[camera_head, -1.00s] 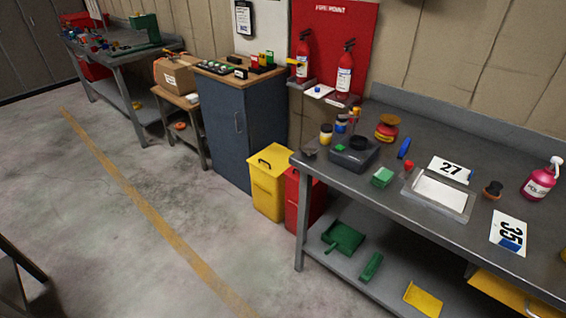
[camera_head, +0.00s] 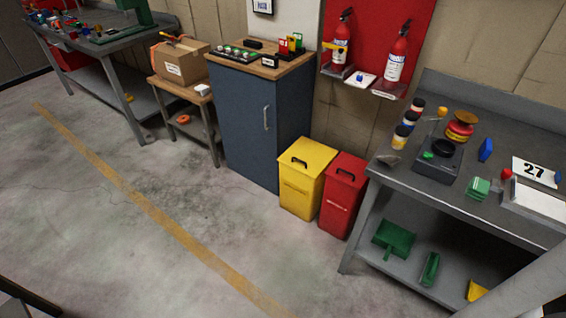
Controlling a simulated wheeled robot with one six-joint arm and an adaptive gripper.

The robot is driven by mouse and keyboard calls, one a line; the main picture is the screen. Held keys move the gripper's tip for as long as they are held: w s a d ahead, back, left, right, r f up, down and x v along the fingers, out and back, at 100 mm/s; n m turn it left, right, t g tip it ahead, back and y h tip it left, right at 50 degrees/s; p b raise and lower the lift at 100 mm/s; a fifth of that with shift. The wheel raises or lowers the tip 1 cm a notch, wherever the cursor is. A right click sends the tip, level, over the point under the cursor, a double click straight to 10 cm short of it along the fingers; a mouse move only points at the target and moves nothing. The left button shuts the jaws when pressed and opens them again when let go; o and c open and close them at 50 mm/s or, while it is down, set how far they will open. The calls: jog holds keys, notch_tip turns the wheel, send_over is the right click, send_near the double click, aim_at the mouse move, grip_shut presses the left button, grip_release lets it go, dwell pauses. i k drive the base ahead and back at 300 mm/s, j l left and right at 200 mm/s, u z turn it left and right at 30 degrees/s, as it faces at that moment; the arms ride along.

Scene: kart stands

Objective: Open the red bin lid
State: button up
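The red bin (camera_head: 341,205) stands on the floor between a yellow bin and the right workbench. Its red lid (camera_head: 347,168) is closed and has a dark handle on top. Its whole front shows, with pale lettering on it. My gripper is not in view. A grey piece at the bottom right corner may be part of my arm, but I cannot tell.
The yellow bin (camera_head: 300,190), also closed, stands close on the left of the red bin. A blue cabinet (camera_head: 243,125) is left of it. The right workbench (camera_head: 397,187) has a cluttered top and a lower shelf. Floor in front of the bins is clear.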

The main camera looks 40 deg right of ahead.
aim_at(348, 169)
jog(key=i+j+z, duration=0.1)
jog(key=i, duration=0.5)
jog(key=i+j+z, duration=0.1)
jog(key=i, duration=0.5)
jog(key=i+j+z, duration=0.2)
jog(key=z, duration=0.25)
jog(key=i+j+z, duration=0.65)
jog(key=z, duration=0.3)
jog(key=i+j+z, duration=0.1)
jog(key=j+z, duration=0.35)
jog(key=i+j+z, duration=0.1)
jog(key=j+z, duration=0.15)
jog(key=j, duration=0.3)
jog(key=j+z, duration=0.25)
jog(key=j, duration=0.3)
